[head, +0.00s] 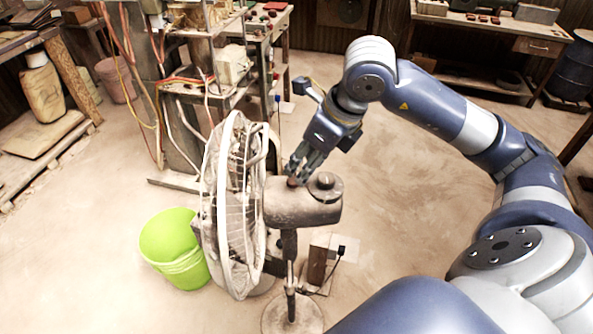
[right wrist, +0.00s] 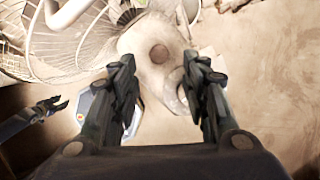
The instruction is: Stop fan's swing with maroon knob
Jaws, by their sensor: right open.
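The fan (head: 235,200) stands on a round base, its white wire cage facing left, its motor housing (head: 275,205) behind the cage. The maroon knob (head: 292,182) is on top of the housing, partly covered by my right gripper (head: 296,172). In the right wrist view the knob (right wrist: 159,54) shows as a round brown top beyond the fingertips, between their lines. My right gripper (right wrist: 158,72) is open and empty, pointing down at the housing; contact cannot be told. A dark gripper, apparently my left (right wrist: 55,105), shows small at the left edge of that view; its opening is unclear.
A second, dark knob (head: 325,181) sits on a round disc at the rear of the housing, close to my right gripper. A green bucket (head: 172,245) stands beside the cage.

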